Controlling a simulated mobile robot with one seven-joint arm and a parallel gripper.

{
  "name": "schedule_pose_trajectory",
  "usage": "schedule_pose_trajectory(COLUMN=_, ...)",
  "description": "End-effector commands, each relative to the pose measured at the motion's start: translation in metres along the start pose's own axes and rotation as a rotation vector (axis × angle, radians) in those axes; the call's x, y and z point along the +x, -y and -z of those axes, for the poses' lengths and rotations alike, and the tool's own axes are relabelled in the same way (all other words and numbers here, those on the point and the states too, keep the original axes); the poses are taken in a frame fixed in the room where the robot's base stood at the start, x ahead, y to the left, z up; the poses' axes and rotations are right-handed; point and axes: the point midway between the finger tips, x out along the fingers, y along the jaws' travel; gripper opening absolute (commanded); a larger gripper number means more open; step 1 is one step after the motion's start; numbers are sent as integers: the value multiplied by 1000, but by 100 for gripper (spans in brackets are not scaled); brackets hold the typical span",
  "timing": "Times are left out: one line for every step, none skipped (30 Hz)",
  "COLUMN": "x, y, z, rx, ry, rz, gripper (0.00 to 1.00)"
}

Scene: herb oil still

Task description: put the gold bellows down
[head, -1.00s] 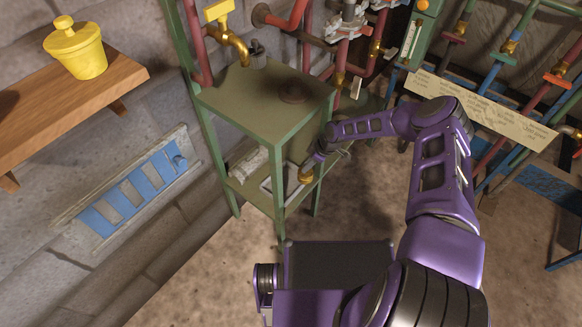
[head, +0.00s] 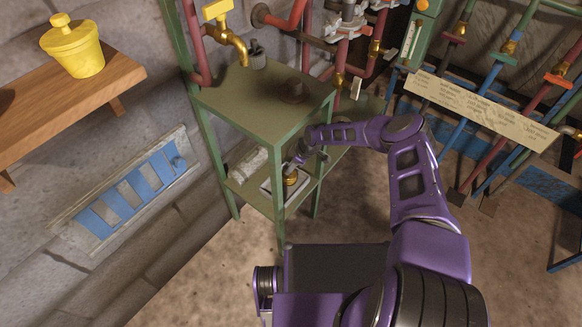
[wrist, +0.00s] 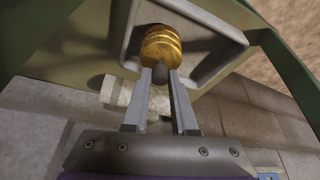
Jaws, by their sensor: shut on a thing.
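The gold bellows (head: 291,178) is a small ribbed gold piece with a dark end, low in the green stand. It fills the upper middle of the wrist view (wrist: 161,45). My gripper (wrist: 160,78) is shut on its dark end. The bellows is over or in a shallow grey tray (wrist: 207,70) on the lower shelf, within the rim as seen from the wrist. The tray also shows in the head view (head: 268,186). Whether the bellows touches the tray floor I cannot tell. My gripper partly hides the near side of the tray.
A pale roll (head: 248,163) lies on the lower shelf beside the tray. The green stand's top (head: 255,100) and legs surround my reach. A yellow pot (head: 76,50) sits on a wooden shelf at left. Pipes (head: 470,150) stand at right.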

Motion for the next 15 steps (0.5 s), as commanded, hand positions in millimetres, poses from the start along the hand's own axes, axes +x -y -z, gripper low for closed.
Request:
schedule_pose_trajectory(x=1, y=0, z=0, rx=0, ry=0, rz=0, gripper=0)
schedule_pose_trajectory(x=2, y=0, z=-1, rx=-1, ry=0, rz=-1, gripper=0)
schedule_pose_trajectory(x=3, y=0, z=-1, rx=-1, ry=1, rz=-1, gripper=27)
schedule_pose_trajectory(x=2, y=0, z=-1, rx=-1, ry=0, rz=-1, gripper=33)
schedule_pose_trajectory(x=2, y=0, z=-1, rx=-1, ry=0, rz=-1, gripper=38)
schedule_pose_trajectory(x=2, y=0, z=-1, rx=-1, ry=0, rz=-1, gripper=45)
schedule_pose_trajectory(x=2, y=0, z=-1, rx=-1, ry=0, rz=0, gripper=51)
schedule_pose_trajectory(x=2, y=0, z=-1, rx=-1, ry=0, rz=0, gripper=55)
schedule_pose_trajectory(x=2, y=0, z=-1, rx=-1, ry=0, rz=0, gripper=55)
schedule_pose_trajectory(x=2, y=0, z=-1, rx=-1, ry=0, rz=0, gripper=55)
schedule_pose_trajectory(x=2, y=0, z=-1, rx=0, ry=0, rz=0, gripper=55)
schedule_pose_trajectory(x=2, y=0, z=-1, rx=0, ry=0, rz=0, gripper=55)
schedule_pose_trajectory(x=2, y=0, z=-1, rx=0, ry=0, rz=0, gripper=55)
schedule_pose_trajectory(x=2, y=0, z=-1, rx=0, ry=0, rz=0, gripper=55)
schedule_pose_trajectory(x=2, y=0, z=-1, rx=0, ry=0, rz=0, gripper=55)
